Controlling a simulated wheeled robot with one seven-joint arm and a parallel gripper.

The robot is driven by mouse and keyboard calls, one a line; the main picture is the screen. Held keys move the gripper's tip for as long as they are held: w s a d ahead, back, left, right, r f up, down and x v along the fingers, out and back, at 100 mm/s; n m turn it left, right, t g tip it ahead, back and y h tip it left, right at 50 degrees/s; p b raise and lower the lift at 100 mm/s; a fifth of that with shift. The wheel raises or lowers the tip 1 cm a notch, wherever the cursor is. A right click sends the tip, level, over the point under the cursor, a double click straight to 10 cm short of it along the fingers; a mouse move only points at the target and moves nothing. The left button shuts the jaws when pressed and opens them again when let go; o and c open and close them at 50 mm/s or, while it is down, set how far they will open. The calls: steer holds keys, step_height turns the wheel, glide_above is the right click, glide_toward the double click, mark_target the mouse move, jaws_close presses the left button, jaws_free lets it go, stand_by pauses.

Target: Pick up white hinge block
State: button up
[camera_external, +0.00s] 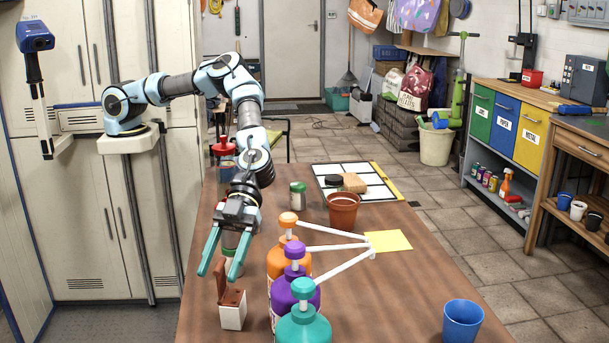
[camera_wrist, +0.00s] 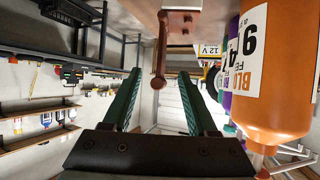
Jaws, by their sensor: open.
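The white hinge block (camera_external: 232,316) stands on the brown table near its left front edge, left of the bottles. A brown hinge part lies on its top, with an upright brown leaf (camera_external: 221,284) at its left side. My gripper (camera_external: 219,279) is open and empty, its teal fingers pointing down near the hinge's upper part. In the wrist view, the open fingers (camera_wrist: 160,76) reach toward the brown leaf (camera_wrist: 160,55), which shows between their tips. The white block (camera_wrist: 181,3) is cut off at the top edge there. I cannot tell whether a finger touches the leaf.
Orange, purple and teal pump bottles (camera_external: 302,290) stand close to the right of the block, their white spouts reaching right. A brown pot (camera_external: 342,214), a green jar (camera_external: 298,195), a yellow sheet (camera_external: 388,241) and a blue cup (camera_external: 462,321) are also on the table.

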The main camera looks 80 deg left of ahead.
steer(key=shift+c, duration=0.2)
jaws_close()
stand_by(0.3)
stand_by(0.9)
